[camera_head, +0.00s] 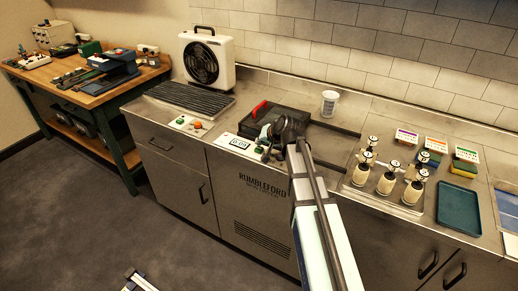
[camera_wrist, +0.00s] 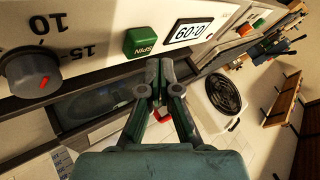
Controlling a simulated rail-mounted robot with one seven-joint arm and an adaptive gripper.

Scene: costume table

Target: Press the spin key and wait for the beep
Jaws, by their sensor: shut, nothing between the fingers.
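The green SPIN key (camera_wrist: 141,41) sits on a pale panel in the wrist view, upside down there. Beside it is a lit display (camera_wrist: 188,31) with dark digits; it also shows in the head view (camera_head: 240,145), reading about 0:09. A dark knob with a red mark (camera_wrist: 30,72) is on the other side of the key, with 10 and 15 printed near it. My gripper (camera_wrist: 160,66) is shut and empty, its fingertips close to the key in the picture; I cannot tell if they touch. In the head view my gripper (camera_head: 268,135) is over the panel, partly hidden by my arm.
A white fan unit (camera_head: 208,62) and another panel with an orange button (camera_head: 197,125) stand left. A white cup (camera_head: 329,103), several bottles (camera_head: 387,183) and a teal tray (camera_head: 459,208) stand right.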

